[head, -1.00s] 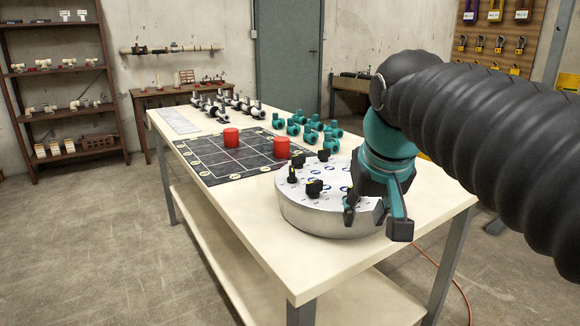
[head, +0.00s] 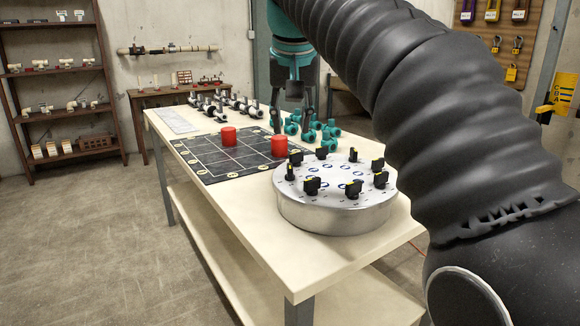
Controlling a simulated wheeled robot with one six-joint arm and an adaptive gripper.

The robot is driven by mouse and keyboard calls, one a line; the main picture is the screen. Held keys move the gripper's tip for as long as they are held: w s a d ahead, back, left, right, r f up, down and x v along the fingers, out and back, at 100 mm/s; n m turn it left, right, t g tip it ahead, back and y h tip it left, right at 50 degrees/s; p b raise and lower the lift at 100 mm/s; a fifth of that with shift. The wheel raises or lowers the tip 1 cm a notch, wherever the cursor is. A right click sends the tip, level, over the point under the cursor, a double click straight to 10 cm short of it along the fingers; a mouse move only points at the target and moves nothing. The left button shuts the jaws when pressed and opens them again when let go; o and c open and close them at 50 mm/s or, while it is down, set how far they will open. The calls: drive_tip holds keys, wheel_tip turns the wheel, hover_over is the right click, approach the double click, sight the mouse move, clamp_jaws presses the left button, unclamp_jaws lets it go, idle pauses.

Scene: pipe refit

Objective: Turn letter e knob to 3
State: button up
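A round silver drum (head: 335,218) stands on the near right part of the table. Several black knobs with yellow marks stand around its top, such as a front one (head: 312,186), another front one (head: 353,189) and a right one (head: 380,179). Blue ring marks and small print show on the top. The letters and numbers are too small to read, so I cannot tell which knob is e or where it points. My gripper (head: 293,128) points down beyond the drum, above the far part of the table near the teal fittings. Its two fingers are apart, and no knob is between them.
A dark grid board (head: 207,163) with two red cylinders (head: 229,136) (head: 279,146) lies left of the drum. Teal fittings (head: 329,131) and black-and-white fittings (head: 221,112) lie behind. The table's front left strip (head: 245,225) is bare. My arm covers the right side.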

sight(290, 166)
drive_tip(key=b+x, duration=0.2)
drive_tip(key=x, duration=0.9)
drive_tip(key=shift+f, duration=0.1)
clamp_jaws()
